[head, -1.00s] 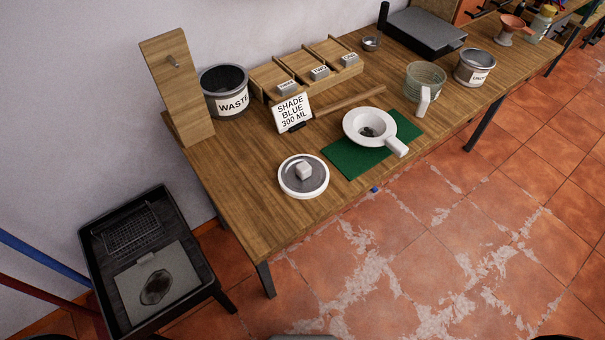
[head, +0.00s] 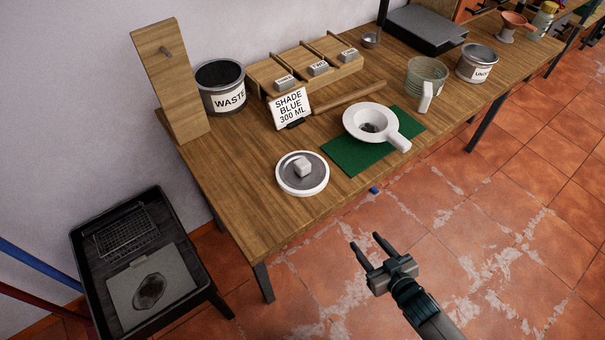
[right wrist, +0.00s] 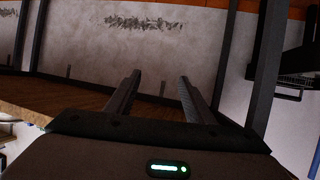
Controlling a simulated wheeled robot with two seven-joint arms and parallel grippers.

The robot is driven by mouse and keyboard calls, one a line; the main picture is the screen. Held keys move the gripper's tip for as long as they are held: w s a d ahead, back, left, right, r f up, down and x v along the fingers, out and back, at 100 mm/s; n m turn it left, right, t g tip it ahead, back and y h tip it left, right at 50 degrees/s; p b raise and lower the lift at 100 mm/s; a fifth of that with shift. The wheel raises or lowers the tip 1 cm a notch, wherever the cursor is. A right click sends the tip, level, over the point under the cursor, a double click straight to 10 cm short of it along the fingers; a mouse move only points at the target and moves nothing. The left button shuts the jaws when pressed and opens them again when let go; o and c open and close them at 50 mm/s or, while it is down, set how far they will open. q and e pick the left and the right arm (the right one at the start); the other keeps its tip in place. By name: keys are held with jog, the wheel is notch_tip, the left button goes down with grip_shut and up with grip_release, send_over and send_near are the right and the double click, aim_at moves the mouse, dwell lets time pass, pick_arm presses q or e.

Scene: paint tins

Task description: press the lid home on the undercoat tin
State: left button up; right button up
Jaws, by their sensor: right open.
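A tin (head: 477,64) with a white label, only partly readable and perhaps the undercoat tin, stands near the right end of the wooden table. Its top is grey with a pale rim; I cannot tell whether a lid sits on it or how deep. My right gripper (head: 364,240) is open and empty over the floor in front of the table, well away from that tin. The right wrist view shows its two fingers (right wrist: 157,88) apart with nothing between them. My left gripper is not in view.
On the wooden table (head: 235,190) are a white-rimmed disc with a pale block (head: 303,174), a white funnel-like vessel (head: 369,125) over a green mat (head: 350,157), a jug (head: 426,78), a waste tin (head: 222,88) and a sign (head: 290,108). Open floor lies in front.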

jog(key=a+r+n+t+y, duration=0.1)
jog(key=a+r+t+y, duration=0.3)
jog(key=r, duration=0.7)
jog(key=n+g+y+b, duration=0.1)
jog(key=g+y, duration=0.1)
send_near(307, 168)
jog(key=a+v, duration=0.1)
jog(key=v, duration=0.5)
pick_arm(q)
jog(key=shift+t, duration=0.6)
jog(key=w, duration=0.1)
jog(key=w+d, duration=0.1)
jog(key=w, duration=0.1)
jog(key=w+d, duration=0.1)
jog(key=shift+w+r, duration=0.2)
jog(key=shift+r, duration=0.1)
pick_arm(e)
jog(key=shift+s+d, duration=0.1)
jog(key=shift+d, duration=0.05)
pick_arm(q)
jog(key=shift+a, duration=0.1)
